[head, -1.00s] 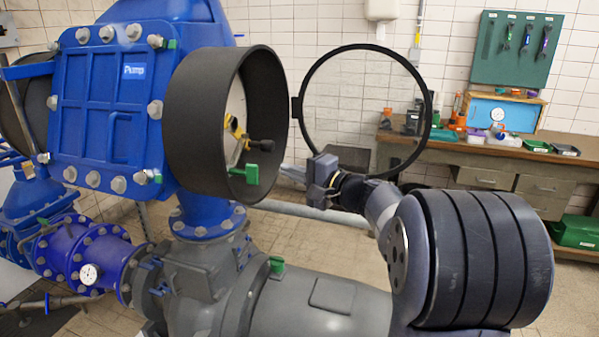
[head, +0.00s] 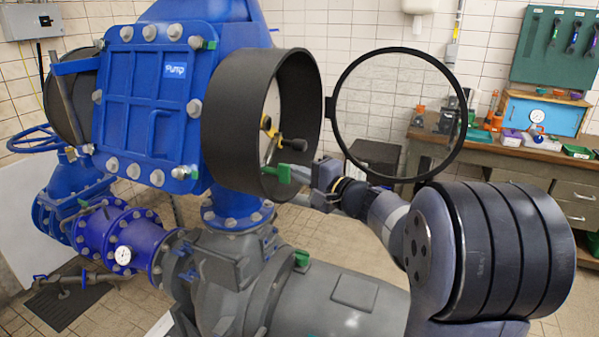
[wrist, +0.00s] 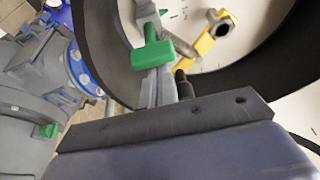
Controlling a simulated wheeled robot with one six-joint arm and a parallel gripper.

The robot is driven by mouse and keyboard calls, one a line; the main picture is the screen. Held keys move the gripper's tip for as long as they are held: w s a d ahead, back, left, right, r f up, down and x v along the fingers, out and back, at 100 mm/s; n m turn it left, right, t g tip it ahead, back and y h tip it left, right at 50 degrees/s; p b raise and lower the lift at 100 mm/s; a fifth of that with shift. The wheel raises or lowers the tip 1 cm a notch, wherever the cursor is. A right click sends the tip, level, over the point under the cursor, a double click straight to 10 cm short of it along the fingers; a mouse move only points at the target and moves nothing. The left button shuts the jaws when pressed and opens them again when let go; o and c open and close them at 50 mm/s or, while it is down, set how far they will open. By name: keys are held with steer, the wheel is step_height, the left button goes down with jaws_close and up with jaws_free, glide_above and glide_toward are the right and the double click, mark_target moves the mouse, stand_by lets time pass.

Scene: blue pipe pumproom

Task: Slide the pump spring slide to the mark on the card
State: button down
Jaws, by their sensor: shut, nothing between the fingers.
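The pump housing (head: 145,110) is blue, with a label reading "Pump". On its right side is a wide black round housing (head: 235,125) with its open face towards my gripper. Inside it is a pale card or dial (wrist: 190,30) with small dark marks. A green handle (head: 281,173), apparently the slide's, shows in the opening and also in the wrist view (wrist: 152,50). A yellow part (wrist: 212,38) and a dark knob (head: 294,144) sit beside it. My gripper (head: 298,171) is shut and empty, its tips close by the green handle; I cannot tell whether they touch.
A round clear cover with a black rim (head: 335,127) is swung open beside the housing, just above my arm. Grey pipework (head: 355,310) runs below. A workbench (head: 510,150) with tools stands at the back right. Tiled floor lies between.

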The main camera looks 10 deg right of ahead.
steer(key=shift+s+f+b, duration=0.1)
steer(key=shift+b, duration=0.3)
steer(key=shift+s+a+b, duration=0.45)
steer(key=shift+s+b, duration=0.1)
steer(key=shift+b, duration=0.5)
